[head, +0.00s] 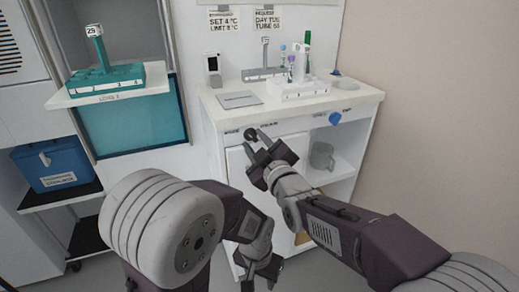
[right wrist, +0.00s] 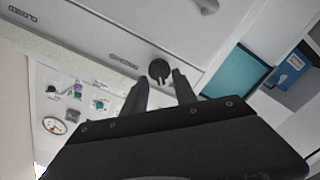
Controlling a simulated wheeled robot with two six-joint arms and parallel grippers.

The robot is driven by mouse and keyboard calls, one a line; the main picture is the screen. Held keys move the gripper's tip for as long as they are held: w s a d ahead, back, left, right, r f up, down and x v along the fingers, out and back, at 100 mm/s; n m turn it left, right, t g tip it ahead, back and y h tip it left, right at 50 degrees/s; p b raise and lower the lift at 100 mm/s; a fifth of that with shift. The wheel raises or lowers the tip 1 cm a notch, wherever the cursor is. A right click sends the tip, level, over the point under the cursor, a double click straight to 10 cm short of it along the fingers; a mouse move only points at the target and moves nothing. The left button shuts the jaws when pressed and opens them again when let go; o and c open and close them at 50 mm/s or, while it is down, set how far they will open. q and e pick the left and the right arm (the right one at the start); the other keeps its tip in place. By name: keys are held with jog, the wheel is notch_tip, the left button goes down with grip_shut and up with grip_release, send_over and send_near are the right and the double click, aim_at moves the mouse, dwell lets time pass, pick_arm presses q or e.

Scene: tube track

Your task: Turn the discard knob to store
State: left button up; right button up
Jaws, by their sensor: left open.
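The black knob (head: 250,134) sits on the front panel under the counter's left part, with small printed labels beside it that I cannot read surely. In the right wrist view the knob (right wrist: 159,70) is a dark round shape at the fingertips. My right gripper (head: 256,141) is in front of it, open, with one finger to each side; gaps show between the knob and the fingers, so it is not gripped. My left gripper (head: 262,279) hangs low in front of the cabinet, open and away from the knob.
The counter (head: 222,112) carries a white rack (head: 300,88) with tubes and a grey plate (head: 239,100). A teal tube rack (head: 104,80) stands on a shelf at left. A blue box (head: 48,165) is below.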

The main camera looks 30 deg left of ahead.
jog(key=b+v, duration=0.3)
jog(key=v, duration=0.5)
jog(key=shift+b, duration=0.3)
jog(key=shift+s+d, duration=0.1)
jog(key=shift+s, duration=0.05)
